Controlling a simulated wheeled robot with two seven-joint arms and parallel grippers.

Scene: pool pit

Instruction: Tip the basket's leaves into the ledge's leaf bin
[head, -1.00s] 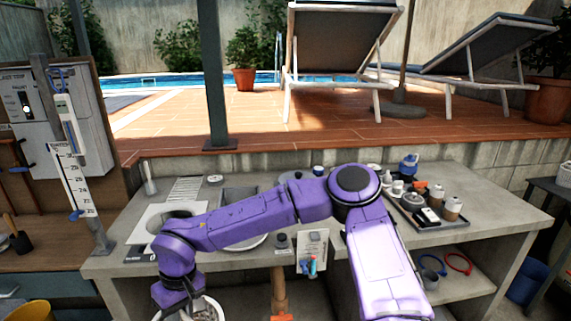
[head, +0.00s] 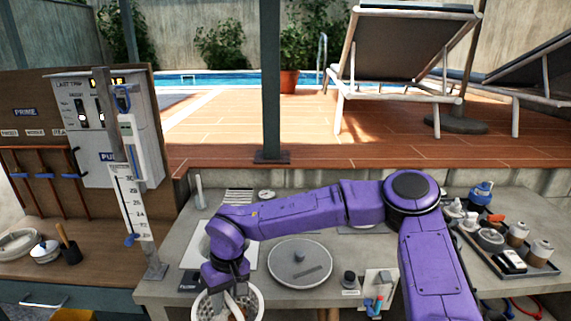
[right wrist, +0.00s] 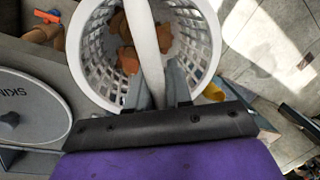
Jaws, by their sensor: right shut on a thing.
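A white perforated basket (head: 256,307) shows at the bottom edge of the head view. In the right wrist view the basket (right wrist: 92,62) has orange-brown leaves (right wrist: 127,58) inside, and its white handle arches across the opening. My right gripper (head: 236,298) is shut on the handle, with its fingers (right wrist: 160,88) on either side of it. The basket looks roughly upright. A yellow thing (head: 76,315) is cut off at the bottom left; I cannot tell whether it is the leaf bin. My left gripper is out of view.
A grey concrete counter (head: 172,291) carries a round grey lid (head: 299,268), a small dark knob (head: 348,281) and, at right, a tray (head: 545,266) of bottles. A post with a scale (head: 128,200) stands at the counter's left. A wooden bench (head: 30,262) lies beyond it.

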